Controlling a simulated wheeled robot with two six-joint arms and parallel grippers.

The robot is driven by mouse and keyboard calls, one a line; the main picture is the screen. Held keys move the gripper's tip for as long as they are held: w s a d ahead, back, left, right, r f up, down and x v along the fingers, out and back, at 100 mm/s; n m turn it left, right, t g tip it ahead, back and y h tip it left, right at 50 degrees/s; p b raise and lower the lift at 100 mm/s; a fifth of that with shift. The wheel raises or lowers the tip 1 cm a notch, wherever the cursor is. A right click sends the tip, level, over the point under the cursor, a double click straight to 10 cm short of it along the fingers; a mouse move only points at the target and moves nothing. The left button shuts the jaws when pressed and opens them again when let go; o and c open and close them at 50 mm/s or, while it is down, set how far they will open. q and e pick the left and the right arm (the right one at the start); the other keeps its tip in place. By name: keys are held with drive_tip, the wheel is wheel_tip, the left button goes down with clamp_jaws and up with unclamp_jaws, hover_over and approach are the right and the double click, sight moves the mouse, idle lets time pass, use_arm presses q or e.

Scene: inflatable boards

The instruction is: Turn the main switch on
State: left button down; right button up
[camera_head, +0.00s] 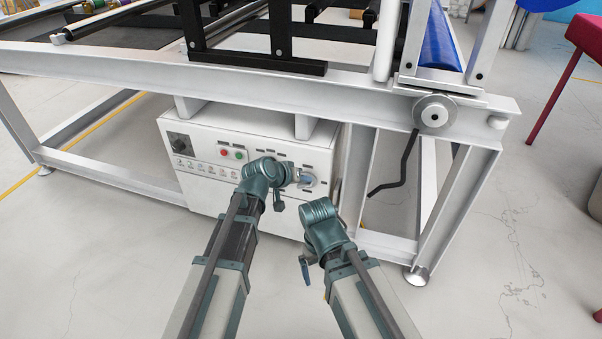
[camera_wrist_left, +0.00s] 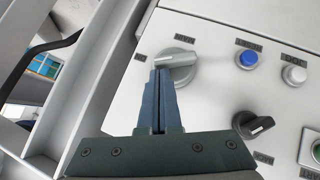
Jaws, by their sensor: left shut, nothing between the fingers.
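The main switch is a round grey knob (camera_wrist_left: 184,62) with a raised bar handle, on the white panel. In the left wrist view the bar lies roughly level across the picture, between a label above and one to the left. My left gripper (camera_wrist_left: 161,74) has its two blue fingers shut together, with tips at the lower left part of the knob; I cannot tell whether they touch it. In the head view the left gripper (camera_head: 304,180) covers most of the switch. My right gripper (camera_head: 306,272) hangs in front of the control box, pointing down; its jaws are too small to judge.
The wrist view shows a blue button (camera_wrist_left: 247,60), a white button (camera_wrist_left: 294,75) and a black selector (camera_wrist_left: 254,124). A frame leg (camera_head: 358,180) and a black crank (camera_head: 404,165) stand to the right.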

use_arm(q)
drive_tip(key=shift+s+d+f+m+y, duration=0.15)
drive_tip(key=shift+d+m+y, duration=0.4)
drive_tip(key=shift+y, duration=0.35)
drive_tip(key=shift+s+d+f, duration=0.1)
drive_tip(key=shift+d, duration=0.2)
idle(0.3)
drive_tip(key=shift+r+p, duration=0.65)
drive_tip(key=shift+p, duration=0.05)
drive_tip(key=d+r+p+v, duration=0.1)
drive_tip(key=d+p+v, duration=0.1)
drive_tip(key=p+v, duration=0.7)
drive_tip(key=v, duration=0.2)
drive_tip(key=shift+r+p, duration=0.35)
drive_tip(key=shift+r, duration=0.05)
drive_tip(key=shift+s+a, duration=0.1)
drive_tip(key=shift+s, duration=0.05)
